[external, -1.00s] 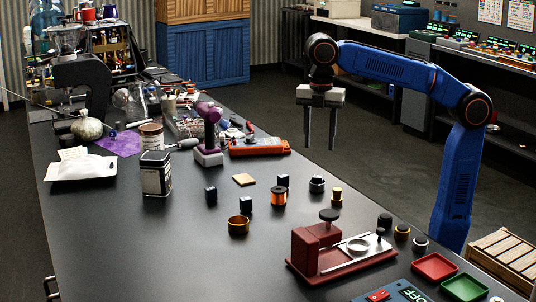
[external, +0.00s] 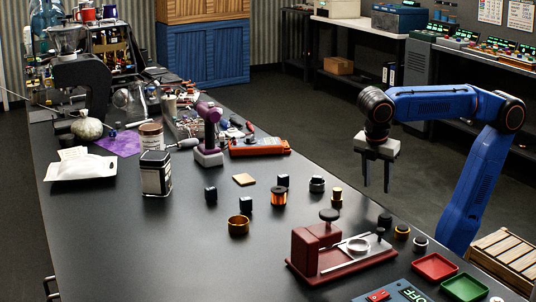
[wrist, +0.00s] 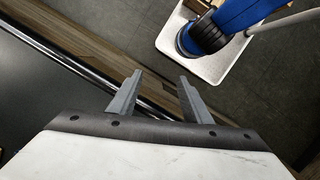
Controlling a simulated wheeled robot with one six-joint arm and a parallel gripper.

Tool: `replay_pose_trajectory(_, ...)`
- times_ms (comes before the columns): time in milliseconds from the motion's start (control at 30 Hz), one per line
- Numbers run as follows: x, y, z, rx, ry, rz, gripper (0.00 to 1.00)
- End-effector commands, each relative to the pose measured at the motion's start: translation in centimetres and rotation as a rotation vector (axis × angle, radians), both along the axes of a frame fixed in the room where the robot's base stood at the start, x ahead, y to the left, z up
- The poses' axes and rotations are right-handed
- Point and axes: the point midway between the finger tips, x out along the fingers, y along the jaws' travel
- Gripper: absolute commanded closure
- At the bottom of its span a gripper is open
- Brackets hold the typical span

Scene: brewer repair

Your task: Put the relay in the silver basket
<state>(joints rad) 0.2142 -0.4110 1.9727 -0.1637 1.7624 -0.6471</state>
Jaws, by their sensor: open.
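Small dark blocks that could be the relay stand on the black table: one at the left (external: 211,194), one in the middle (external: 246,204) and one farther back (external: 283,181). I cannot tell which is the relay. A silver ring-shaped piece (external: 358,245), possibly the silver basket, lies on the red fixture. A dark greyish cup (external: 317,184) stands behind the blocks. My gripper (external: 376,190) is open and empty, fingers pointing down, right of these things and above the table's right side. In the wrist view my gripper (wrist: 160,76) has nothing between its fingers.
A gold cup (external: 238,225), a copper spool (external: 278,196) and a tan square (external: 244,180) are nearby. The red fixture (external: 318,250) and red and green trays (external: 435,267) occupy the front right. A tin (external: 156,174) and purple tool (external: 209,135) stand behind. The front left table is clear.

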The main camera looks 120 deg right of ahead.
Motion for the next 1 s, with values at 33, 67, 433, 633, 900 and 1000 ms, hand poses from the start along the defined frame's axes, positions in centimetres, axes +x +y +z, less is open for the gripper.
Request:
replay_pose_trajectory(33, -0.8, 0.9, -1.8, -0.011, -0.04, -0.019, 0.55)
replay_pose_trajectory(67, -1.1, 1.3, -2.9, -0.015, -0.07, -0.036, 0.55)
replay_pose_trajectory(433, -1.8, 7.3, -14.7, 0.072, -0.492, -0.27, 0.55)
replay_pose_trajectory(633, -2.0, 9.0, -18.0, 0.14, -0.613, -0.367, 0.55)
replay_pose_trajectory(900, -2.0, 9.4, -18.7, 0.159, -0.645, -0.395, 0.55)
replay_pose_trajectory(1000, -2.0, 9.4, -18.7, 0.159, -0.644, -0.395, 0.55)
